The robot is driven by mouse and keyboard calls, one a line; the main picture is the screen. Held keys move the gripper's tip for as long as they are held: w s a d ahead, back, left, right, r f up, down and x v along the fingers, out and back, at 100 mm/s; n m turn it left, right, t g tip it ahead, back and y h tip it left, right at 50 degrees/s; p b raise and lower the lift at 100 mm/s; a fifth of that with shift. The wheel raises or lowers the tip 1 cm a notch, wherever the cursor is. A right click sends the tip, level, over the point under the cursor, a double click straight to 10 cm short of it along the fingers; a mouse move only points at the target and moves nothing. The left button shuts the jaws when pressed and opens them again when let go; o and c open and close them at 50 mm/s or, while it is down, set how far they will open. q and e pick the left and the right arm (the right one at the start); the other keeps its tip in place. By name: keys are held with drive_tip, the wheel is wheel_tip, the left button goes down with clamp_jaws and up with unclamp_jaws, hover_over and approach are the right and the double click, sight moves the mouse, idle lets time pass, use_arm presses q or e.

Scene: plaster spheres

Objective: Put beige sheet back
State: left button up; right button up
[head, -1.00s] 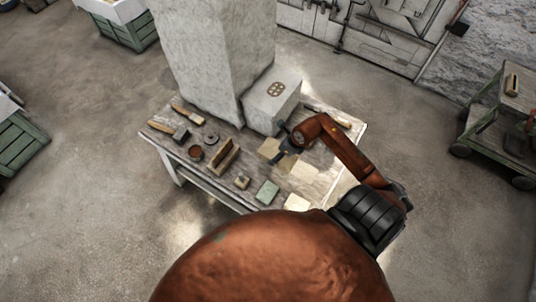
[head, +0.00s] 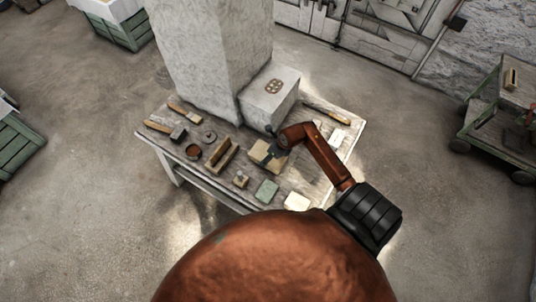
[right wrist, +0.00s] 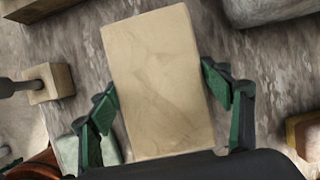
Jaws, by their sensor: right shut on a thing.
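The beige sheet (head: 262,163) is a flat tan rectangle over the right-middle part of the table. In the right wrist view the beige sheet (right wrist: 160,80) fills the middle, with one green finger at each long side. My right gripper (head: 270,150) reaches in from the right and is shut on the sheet. The fingers of the right gripper also show in the right wrist view (right wrist: 160,98). I cannot tell whether the sheet touches the table. My left gripper is not in view.
The table (head: 300,180) carries a tall stone pillar (head: 215,60), a pale block (head: 268,100), a wooden caddy (head: 221,154), a green pad (head: 266,190), a cream piece (head: 297,201) and a small wooden block (head: 241,180). Brushes lie at the left. A cart (head: 500,130) stands far right.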

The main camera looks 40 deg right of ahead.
drive_tip(key=shift+f, duration=0.1)
drive_tip(key=o, duration=1.5)
